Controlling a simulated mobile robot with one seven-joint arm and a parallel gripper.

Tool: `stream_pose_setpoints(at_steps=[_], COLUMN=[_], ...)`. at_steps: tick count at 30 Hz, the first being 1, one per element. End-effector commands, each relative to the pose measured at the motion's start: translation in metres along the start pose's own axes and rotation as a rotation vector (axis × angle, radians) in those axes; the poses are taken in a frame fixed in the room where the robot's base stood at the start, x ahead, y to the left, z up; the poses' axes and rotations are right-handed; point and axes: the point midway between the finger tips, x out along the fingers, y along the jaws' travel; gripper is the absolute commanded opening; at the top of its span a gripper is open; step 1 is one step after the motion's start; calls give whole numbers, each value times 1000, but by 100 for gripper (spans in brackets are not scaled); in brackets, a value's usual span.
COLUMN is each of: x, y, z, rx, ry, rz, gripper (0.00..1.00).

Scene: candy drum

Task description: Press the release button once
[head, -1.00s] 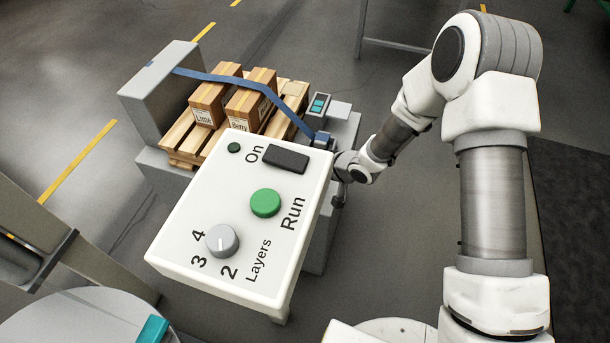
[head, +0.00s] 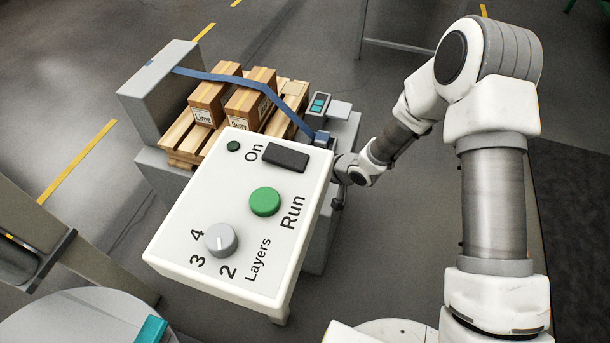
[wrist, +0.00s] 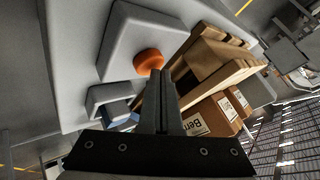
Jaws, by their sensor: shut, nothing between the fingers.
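An orange round button (wrist: 148,62) sits on a grey block in the wrist view; I take it to be the release button, though no label on it is readable. My gripper (wrist: 158,78) is shut and empty. Its fingertips show at the button's lower edge, very close to it; I cannot tell whether they touch. In the head view the orange button is hidden, and the fingertips are hidden behind the white control panel (head: 190,220).
The panel carries a green Run button (head: 265,201), a dark On switch (head: 285,158) and a Layers knob (head: 221,240). Beyond it, boxes marked Lime (head: 206,101) and Berry (head: 245,107) sit on a wooden pallet (head: 184,146) under a blue strap (head: 233,79).

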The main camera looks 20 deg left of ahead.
Motion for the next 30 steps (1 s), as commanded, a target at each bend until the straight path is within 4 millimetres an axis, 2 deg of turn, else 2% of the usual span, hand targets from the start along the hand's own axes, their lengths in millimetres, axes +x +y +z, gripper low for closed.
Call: stream_pose_setpoints(at_steps=[22,30], x=[4,-3], y=[3,-2], z=[3,-2], rx=[1,2], ry=[-1,-1], rz=[0,0], gripper=[0,0])
